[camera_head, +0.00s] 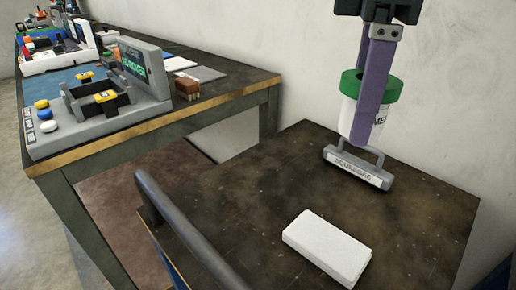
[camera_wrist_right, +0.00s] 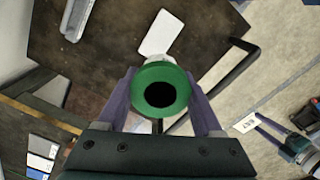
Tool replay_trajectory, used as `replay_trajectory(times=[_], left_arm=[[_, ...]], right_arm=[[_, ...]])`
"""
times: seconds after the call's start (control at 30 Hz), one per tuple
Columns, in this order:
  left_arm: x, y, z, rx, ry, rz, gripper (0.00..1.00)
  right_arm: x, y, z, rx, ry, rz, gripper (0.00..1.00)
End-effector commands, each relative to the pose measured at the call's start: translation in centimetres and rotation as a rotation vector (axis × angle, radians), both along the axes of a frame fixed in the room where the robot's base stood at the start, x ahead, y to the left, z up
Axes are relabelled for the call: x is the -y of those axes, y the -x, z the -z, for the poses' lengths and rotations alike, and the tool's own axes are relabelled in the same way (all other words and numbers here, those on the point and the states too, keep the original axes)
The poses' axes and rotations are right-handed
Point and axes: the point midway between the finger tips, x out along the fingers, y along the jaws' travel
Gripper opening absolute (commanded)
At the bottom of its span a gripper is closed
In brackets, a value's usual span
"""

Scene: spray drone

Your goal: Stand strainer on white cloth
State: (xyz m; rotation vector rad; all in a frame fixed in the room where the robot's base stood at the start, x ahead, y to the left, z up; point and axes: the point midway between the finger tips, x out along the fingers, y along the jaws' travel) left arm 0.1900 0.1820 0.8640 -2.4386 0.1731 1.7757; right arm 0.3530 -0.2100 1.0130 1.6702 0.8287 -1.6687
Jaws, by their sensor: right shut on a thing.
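My right gripper (camera_head: 378,110), with purple fingers, is shut on the strainer (camera_head: 349,84), a white cylinder with a green rim.
A grey squeegee (camera_head: 358,168) stands on the dark table (camera_head: 420,235) below the strainer. A grey handrail (camera_head: 185,228) runs along the table's left side. A workbench (camera_head: 160,125) at left bears a grey console and a brown brush (camera_head: 187,88). Table around the cloth is clear.

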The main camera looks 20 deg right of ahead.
Motion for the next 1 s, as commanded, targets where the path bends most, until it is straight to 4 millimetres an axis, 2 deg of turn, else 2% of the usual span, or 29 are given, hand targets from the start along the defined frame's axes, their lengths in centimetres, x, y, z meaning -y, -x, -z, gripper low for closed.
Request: replay_trajectory(times=[0.03, 0.17, 0.4, 0.5, 0.6, 0.83, 1.0], left_arm=[[0.0, 0.0, 0.8, 0.0, -0.001, 0.001, 0.73], [-0.1, 0.0, 1.5, 0.0, -0.003, 0.002, 0.73], [-0.2, 0.0, 3.3, 0.0, -0.008, 0.006, 0.73], [-0.2, 0.0, 3.9, 0.0, -0.009, 0.006, 0.73], [-0.2, 0.0, 4.2, 0.0, -0.009, 0.005, 0.73], [-0.2, 0.0, 4.7, 0.001, -0.008, 0.006, 0.73], [-0.2, 0.0, 5.6, 0.001, -0.008, 0.005, 0.73]], right_arm=[[0.1, 0.0, 1.4, -0.003, 0.001, -0.014, 0.14], [0.2, 0.1, 4.5, -0.006, 0.003, -0.024, 0.14], [0.2, 0.1, 11.6, -0.005, 0.003, -0.023, 0.14], [0.2, 0.1, 13.8, -0.004, 0.003, -0.022, 0.14], [0.1, 0.1, 15.2, -0.002, 0.002, -0.023, 0.14], [0.1, 0.0, 17.0, -0.001, 0.003, -0.023, 0.14], [0.1, 0.1, 19.8, -0.003, 0.002, -0.023, 0.14]])
